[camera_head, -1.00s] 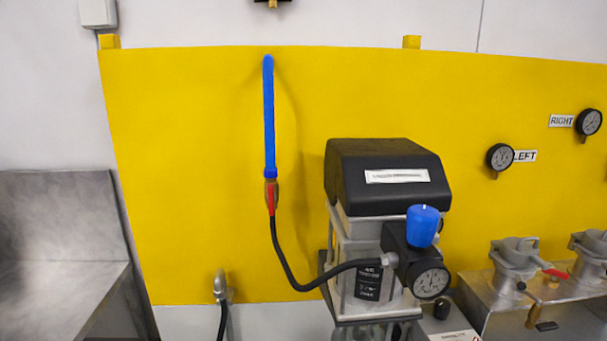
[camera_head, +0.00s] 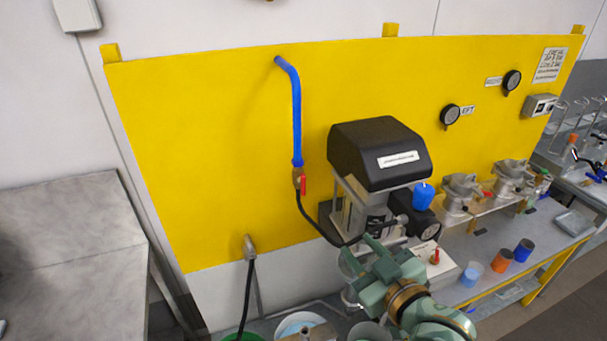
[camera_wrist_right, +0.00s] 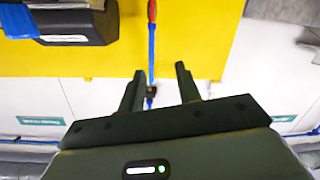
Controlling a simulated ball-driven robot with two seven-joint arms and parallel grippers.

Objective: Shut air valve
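The air valve (camera_head: 298,178) is a brass fitting with a red handle (camera_head: 303,184), at the lower end of a blue pipe (camera_head: 296,115) on the yellow panel. The red handle points down along the black hose. In the right wrist view the red handle (camera_wrist_right: 152,10) is at the top edge, with the blue pipe (camera_wrist_right: 152,48) below it. My right gripper (camera_wrist_right: 160,72) is open and empty, its two dark fingers apart. In the head view my green right arm is below and right of the valve, apart from it. My left gripper is not in view.
A pump unit with a black cover (camera_head: 375,148) stands just right of the valve. A black hose (camera_head: 318,225) loops from valve to pump. Cups (camera_head: 502,260) and metal fittings stand on the bench at right. A grey table (camera_head: 70,250) is at left.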

